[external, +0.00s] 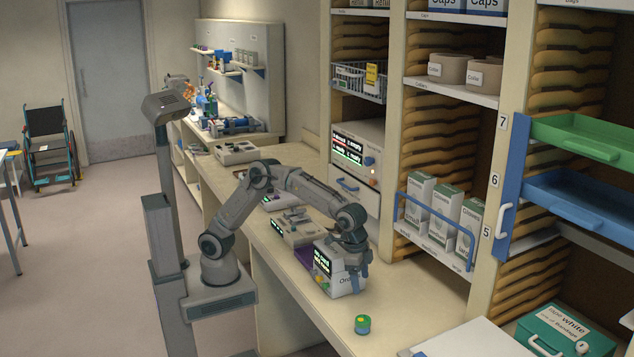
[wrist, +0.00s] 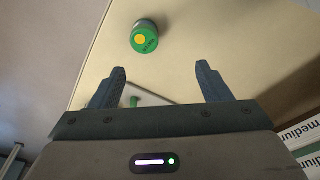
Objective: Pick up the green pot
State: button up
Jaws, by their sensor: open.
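The green pot (external: 362,324) stands on the counter near its front edge, with a yellow disc on its green lid. In the wrist view the green pot (wrist: 145,37) is beyond the fingertips, a little left of the middle. My gripper (external: 354,262) is over the counter, by a white box with a small display, farther back along the counter than the pot. In the wrist view my gripper (wrist: 163,75) has its two fingers wide apart with nothing between them at the tips. The pot is clear of the fingers.
The white display box (external: 345,284) is close to my gripper. Grey devices (external: 298,230) lie farther back on the counter (external: 400,310). Glove boxes (external: 442,210) stand on the shelf to the right. A white panel (external: 470,340) is right of the pot. The counter around the pot is bare.

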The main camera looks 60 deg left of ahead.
jog(key=s+d, duration=0.1)
send_over(363, 319)
jog(key=a, duration=0.1)
notch_tip(363, 319, down, 9)
jog(key=shift+r+p, duration=0.2)
jog(key=shift+p, duration=0.25)
jog(key=shift+d+f+p, duration=0.25)
jog(key=shift+f+p, duration=0.15)
jog(key=shift+f, duration=1)
jog(key=shift+d+f+p, duration=0.2)
jog(key=shift+f+p, duration=0.2)
jog(key=shift+f, duration=0.95)
jog(key=c, duration=1.1)
